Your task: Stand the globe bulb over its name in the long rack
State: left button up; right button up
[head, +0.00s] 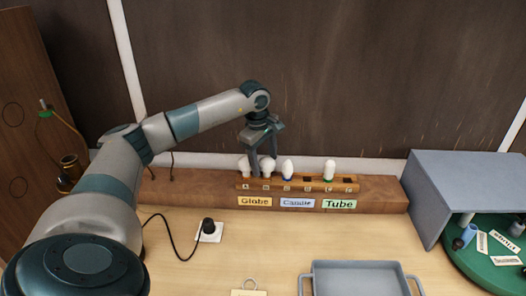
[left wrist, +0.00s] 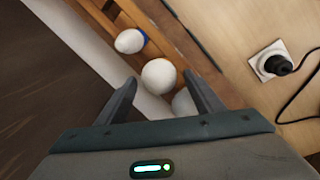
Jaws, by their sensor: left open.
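The long rack (head: 372,189) is a wooden bar at the back of the table, with a row of lettered sockets. A round white globe bulb (head: 267,166) stands upright in its second socket from the left, above the yellow "Globe" name (head: 255,202). Another white bulb (head: 244,166) stands in the leftmost socket, partly hidden by a finger. My left gripper (head: 264,160) is open and points down at the rack. In the left wrist view the globe bulb (left wrist: 159,75) is between the open fingertips (left wrist: 160,79), with no clear contact. My right gripper is out of view.
A blue-based candle bulb (head: 288,170) stands close right of the globe, with a green-based tube bulb (head: 329,170) farther right. A grey tray (head: 360,280) lies at the front.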

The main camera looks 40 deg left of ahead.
pick_arm(q)
jog(key=shift+s+r+b, duration=0.1)
jog(key=shift+r+b, duration=0.25)
jog(key=shift+r, duration=0.45)
notch_tip(320, 180, up, 16)
jog(key=s+b, duration=0.3)
jog(key=b, duration=0.1)
jog(key=shift+f, duration=0.25)
jog(key=shift+d, duration=0.1)
